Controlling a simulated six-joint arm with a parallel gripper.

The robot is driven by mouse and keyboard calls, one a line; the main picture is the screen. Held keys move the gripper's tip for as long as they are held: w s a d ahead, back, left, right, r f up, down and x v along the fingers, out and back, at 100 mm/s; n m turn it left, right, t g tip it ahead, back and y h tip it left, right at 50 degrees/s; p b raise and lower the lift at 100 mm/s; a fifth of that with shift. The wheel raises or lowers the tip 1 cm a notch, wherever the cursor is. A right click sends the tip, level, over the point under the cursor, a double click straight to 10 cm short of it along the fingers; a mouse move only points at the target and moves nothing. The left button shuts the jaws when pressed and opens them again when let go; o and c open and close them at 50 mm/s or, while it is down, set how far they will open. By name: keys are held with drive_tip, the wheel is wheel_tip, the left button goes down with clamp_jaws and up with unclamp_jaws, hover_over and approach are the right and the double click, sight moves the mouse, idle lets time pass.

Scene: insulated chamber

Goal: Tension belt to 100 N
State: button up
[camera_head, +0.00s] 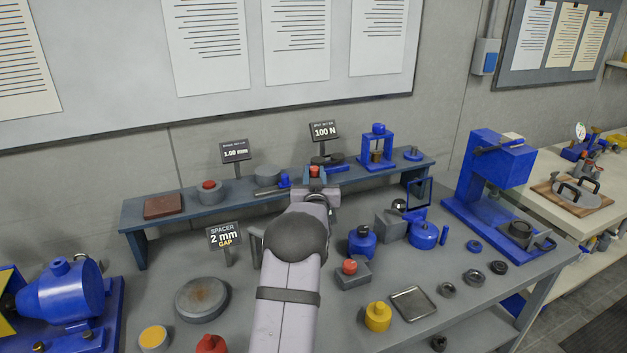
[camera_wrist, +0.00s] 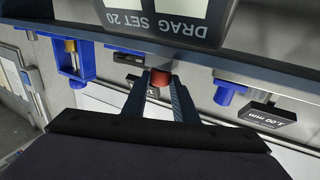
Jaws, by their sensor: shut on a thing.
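My gripper (camera_head: 315,188) is over the back shelf, in front of the small black sign reading 100 N (camera_head: 324,131). In the wrist view its two fingers (camera_wrist: 160,88) are closed around a red knob (camera_wrist: 160,78). The knob's red top also shows in the head view (camera_head: 315,171), just above the jaws. A dark, flat belt-like part (camera_head: 327,160) lies behind the knob, below the sign. My wrist and forearm hide the front of this spot, so I cannot see what the knob is mounted on.
A blue frame press (camera_head: 376,148) stands right of the sign. A grey cylinder with a red top (camera_head: 208,192) and a sign reading 1.00 mm (camera_head: 235,151) are to the left. A panel reading DRAG SET 20 (camera_wrist: 155,16) is close to the fingers. Several blue fixtures crowd the right.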

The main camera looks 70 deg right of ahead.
drive_tip(key=shift+s+r+n+t, duration=0.1)
drive_tip(key=shift+r+n+t, duration=0.1)
drive_tip(key=shift+n+t, duration=0.4)
drive_tip(key=shift+y, duration=0.4)
drive_tip(key=o, duration=1)
drive_tip(key=shift+o, duration=0.2)
drive_tip(key=shift+f, duration=0.1)
drive_tip(key=shift+s+a+f, duration=0.1)
drive_tip(key=shift+s+a+b, duration=0.3)
drive_tip(key=shift+a+b, duration=0.15)
drive_tip(key=shift+b, duration=0.05)
drive_tip(key=shift+b+v, duration=0.95)
drive_tip(key=shift+v, duration=2.05)
